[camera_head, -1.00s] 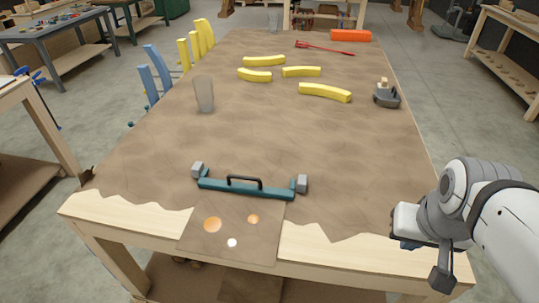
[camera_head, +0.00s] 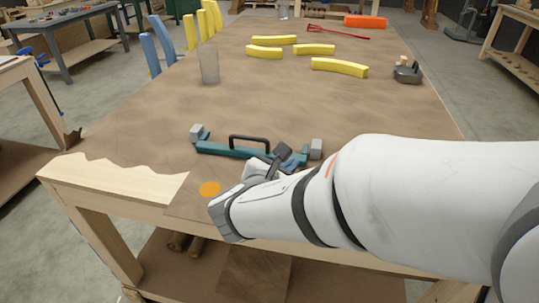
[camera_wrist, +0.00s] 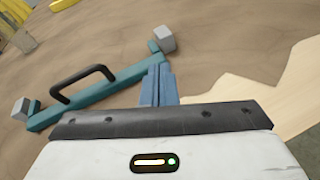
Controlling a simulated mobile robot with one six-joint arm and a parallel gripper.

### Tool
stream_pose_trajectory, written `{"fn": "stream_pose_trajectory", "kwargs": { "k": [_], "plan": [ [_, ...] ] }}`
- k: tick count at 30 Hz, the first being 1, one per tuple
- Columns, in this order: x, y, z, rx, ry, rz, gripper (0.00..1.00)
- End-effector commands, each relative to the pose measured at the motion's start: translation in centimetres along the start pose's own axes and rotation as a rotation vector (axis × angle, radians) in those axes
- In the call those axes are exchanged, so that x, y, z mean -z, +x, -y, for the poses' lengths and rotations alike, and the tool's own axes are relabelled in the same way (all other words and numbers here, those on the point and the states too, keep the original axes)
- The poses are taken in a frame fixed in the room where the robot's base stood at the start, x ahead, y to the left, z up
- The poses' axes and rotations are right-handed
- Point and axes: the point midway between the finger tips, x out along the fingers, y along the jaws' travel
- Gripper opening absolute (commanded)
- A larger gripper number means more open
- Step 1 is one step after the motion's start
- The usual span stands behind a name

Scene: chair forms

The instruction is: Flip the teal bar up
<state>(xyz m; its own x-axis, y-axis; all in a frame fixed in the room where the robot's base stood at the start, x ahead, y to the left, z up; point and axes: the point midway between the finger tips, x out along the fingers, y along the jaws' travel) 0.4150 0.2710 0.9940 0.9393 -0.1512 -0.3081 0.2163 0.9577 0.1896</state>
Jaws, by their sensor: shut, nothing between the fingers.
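The teal bar (camera_head: 222,150) lies low across the front of the table, with a black handle (camera_head: 248,138) on it and a grey block at each end. It also shows in the wrist view (camera_wrist: 100,92), running from lower left to upper right with its handle (camera_wrist: 83,84). My gripper (camera_wrist: 158,70) is shut with nothing in it. Its blue fingers are in front of the bar's right part in the wrist view; I cannot tell whether they touch it. In the head view my arm and wrist hide the near side of the bar's right part.
Several yellow curved pieces (camera_head: 339,67), a clear cup (camera_head: 209,64) and a grey tool (camera_head: 408,73) stand farther back. The brown table top (camera_head: 150,112) left of the bar is clear.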

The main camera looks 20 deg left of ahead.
Motion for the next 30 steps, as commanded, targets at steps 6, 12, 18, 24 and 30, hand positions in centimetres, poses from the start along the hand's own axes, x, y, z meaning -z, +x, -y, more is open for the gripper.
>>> {"fn": "stream_pose_trajectory", "kwargs": {
  "k": [6, 12, 18, 24, 30],
  "plan": [
    [4.6, -3.3, -6.8, -0.241, -0.236, 0.095, 0.00],
    [4.8, -2.5, -8.1, -0.274, -0.269, 0.112, 0.00],
    [4.5, 1.1, -9.0, -0.270, -0.267, 0.111, 0.00],
    [4.2, 4.1, -9.9, -0.273, -0.266, 0.110, 0.00],
    [4.1, 5.5, -10.4, -0.275, -0.265, 0.110, 0.00]
  ]
}}
